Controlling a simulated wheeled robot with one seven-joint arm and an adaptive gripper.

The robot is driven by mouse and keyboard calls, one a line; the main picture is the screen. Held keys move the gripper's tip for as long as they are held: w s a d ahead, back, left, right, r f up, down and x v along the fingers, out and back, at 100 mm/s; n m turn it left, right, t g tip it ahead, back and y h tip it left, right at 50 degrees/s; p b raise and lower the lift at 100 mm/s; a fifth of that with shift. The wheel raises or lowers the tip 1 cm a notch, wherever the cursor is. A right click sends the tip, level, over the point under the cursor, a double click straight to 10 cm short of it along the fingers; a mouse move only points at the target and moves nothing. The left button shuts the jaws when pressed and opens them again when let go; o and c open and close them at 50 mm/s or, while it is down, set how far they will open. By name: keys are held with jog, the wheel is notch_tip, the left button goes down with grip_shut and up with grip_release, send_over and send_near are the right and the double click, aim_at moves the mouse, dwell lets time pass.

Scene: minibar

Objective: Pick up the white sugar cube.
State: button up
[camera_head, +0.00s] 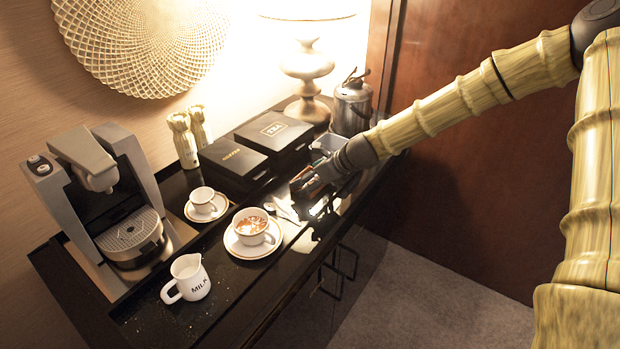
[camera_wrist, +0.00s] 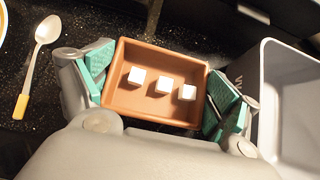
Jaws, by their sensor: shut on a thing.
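Three white sugar cubes lie in a row in a small brown box (camera_wrist: 160,53): a left cube (camera_wrist: 137,76), a middle cube (camera_wrist: 163,84) and a right cube (camera_wrist: 187,92). My gripper (camera_wrist: 157,86) is shut on the brown box, with its green pads against the box's left and right sides. The cubes lie inside the box, apart from the pads. In the head view my gripper (camera_head: 314,181) is low over the right part of the dark counter and largely hides the box. I cannot tell whether the box is lifted.
A grey bin (camera_wrist: 288,100) stands close to the right finger. A spoon (camera_wrist: 36,62) lies to the left. A full cup (camera_head: 252,228), a milk jug (camera_head: 189,279), black boxes (camera_head: 274,133) and a metal canister (camera_head: 351,108) stand on the counter (camera_head: 225,262).

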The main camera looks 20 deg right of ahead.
jog(key=shift+f, duration=0.2)
jog(key=o, duration=0.9)
jog(key=shift+r, duration=0.15)
jog(key=shift+b+v, duration=0.45)
jog(key=shift+v, duration=5.5)
jog(key=shift+s, duration=0.1)
